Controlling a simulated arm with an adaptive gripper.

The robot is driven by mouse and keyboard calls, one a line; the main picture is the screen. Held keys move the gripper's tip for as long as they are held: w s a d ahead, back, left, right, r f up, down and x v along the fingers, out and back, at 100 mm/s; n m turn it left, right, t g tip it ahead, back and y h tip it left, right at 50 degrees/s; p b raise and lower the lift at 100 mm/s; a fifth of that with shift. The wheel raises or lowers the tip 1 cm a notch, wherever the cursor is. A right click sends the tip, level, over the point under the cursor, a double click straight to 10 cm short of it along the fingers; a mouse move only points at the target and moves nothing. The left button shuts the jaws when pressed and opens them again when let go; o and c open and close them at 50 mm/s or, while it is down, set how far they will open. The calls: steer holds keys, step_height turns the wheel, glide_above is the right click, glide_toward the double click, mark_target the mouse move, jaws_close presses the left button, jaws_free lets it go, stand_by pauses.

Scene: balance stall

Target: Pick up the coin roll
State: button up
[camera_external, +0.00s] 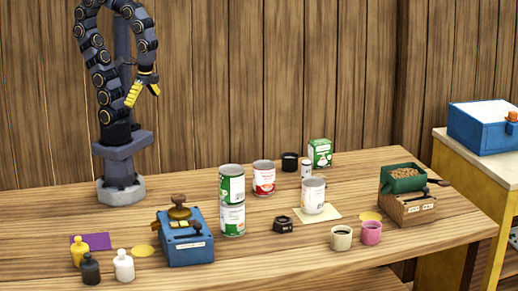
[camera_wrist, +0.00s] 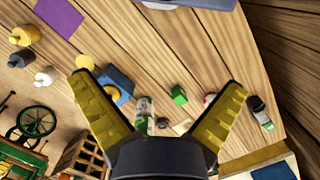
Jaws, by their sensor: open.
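My gripper (camera_external: 143,97) is open and empty, raised high above the table at the back left. Its yellow-padded fingers are spread wide in the wrist view (camera_wrist: 160,82). A small pale cylinder (camera_external: 306,169) stands upright near the back of the table, right of the black cup and in front of the green box. It may be the coin roll, but it is too small to tell for sure. My gripper is far to its left and well above it. I cannot make this cylinder out in the wrist view.
Stacked green-and-white cans (camera_external: 232,201), a red-labelled can (camera_external: 263,178), a white can (camera_external: 312,195), a black cup (camera_external: 290,161) and a green box (camera_external: 320,153) stand around it. A blue scale (camera_external: 187,243) and bottles (camera_external: 124,265) are front left. The table's back left is clear.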

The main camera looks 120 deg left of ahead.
stand_by(0.3)
steer(key=c, duration=0.6)
